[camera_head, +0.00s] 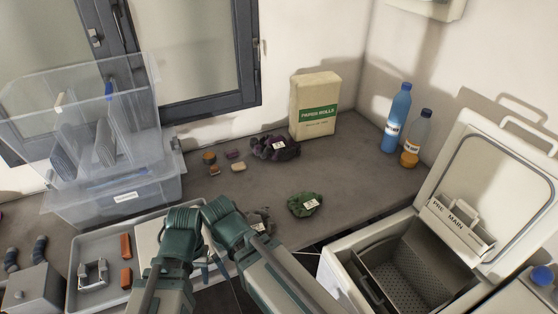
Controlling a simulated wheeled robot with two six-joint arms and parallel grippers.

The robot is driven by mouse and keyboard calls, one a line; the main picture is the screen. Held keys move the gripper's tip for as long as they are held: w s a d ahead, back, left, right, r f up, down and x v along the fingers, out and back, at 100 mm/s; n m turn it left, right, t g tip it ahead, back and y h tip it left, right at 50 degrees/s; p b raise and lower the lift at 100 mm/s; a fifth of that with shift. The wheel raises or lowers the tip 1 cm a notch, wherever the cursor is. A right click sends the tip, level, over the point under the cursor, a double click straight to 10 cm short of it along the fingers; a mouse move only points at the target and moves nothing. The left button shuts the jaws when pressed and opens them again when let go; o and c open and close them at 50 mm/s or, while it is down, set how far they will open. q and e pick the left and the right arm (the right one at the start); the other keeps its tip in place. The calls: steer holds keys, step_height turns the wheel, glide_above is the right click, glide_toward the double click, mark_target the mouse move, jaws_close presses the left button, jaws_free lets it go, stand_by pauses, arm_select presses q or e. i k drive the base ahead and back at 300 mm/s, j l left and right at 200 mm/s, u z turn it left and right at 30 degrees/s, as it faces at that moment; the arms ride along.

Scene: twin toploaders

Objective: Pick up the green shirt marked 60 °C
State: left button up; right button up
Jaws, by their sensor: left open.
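The green shirt (299,209) lies crumpled on the grey counter, in front of the paper box and left of the open washer. A white tag sits on it, but its print is too small to read. My left gripper (206,268) is open, low in the view and partly hidden among my teal and grey arm links. It is left of and nearer than the green shirt, apart from it. A dark purple shirt (266,150) with a white tag lies farther back. A grey shirt (258,216) with a tag lies partly behind my arm. My right gripper cannot be made out.
The open top-loading washer (345,272) stands at the right, its lid (500,165) raised. Blue (398,120) and orange (411,152) bottles and a paper box (314,107) stand at the back. Clear bins (120,198) and a tray (80,262) are at left. Small blocks (238,167) lie mid-counter.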

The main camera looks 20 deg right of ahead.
mark_target(303, 203)
steer(key=i+z, duration=0.1)
steer(key=z, duration=0.95)
